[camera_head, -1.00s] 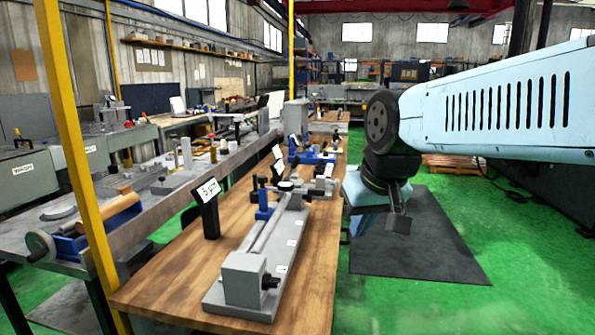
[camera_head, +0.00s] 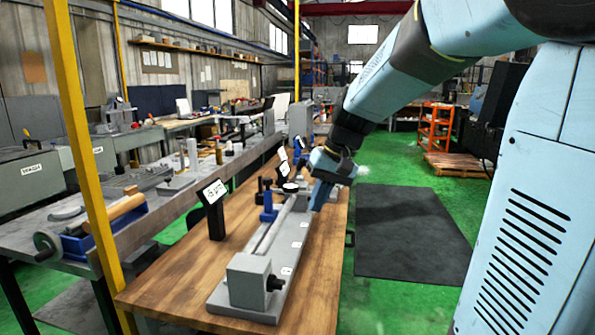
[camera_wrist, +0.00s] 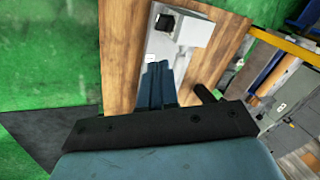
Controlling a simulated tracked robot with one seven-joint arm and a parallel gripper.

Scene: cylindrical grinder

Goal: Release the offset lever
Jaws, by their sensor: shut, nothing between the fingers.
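The grey grinder fixture (camera_head: 290,240) lies lengthwise on the wooden table, with a blue stand (camera_head: 267,208) and a dark round knob (camera_head: 291,187) midway along it. I cannot single out the offset lever; it may be behind my gripper or too small to tell. My gripper (camera_head: 318,200) points down at the fixture's right side, close to the round knob; contact cannot be told. In the wrist view my gripper's blue fingers (camera_wrist: 157,78) are together and empty, over the fixture's grey bed. The fixture's end block (camera_wrist: 192,30) with its black knob (camera_wrist: 166,22) shows beyond the fingertips.
A black display post (camera_head: 214,208) stands left of the fixture. More fixtures and displays stand farther back along the wooden table (camera_head: 170,285). A yellow post (camera_head: 75,150) and a grey bench are at the left. A dark mat (camera_head: 405,230) covers clear floor at the right.

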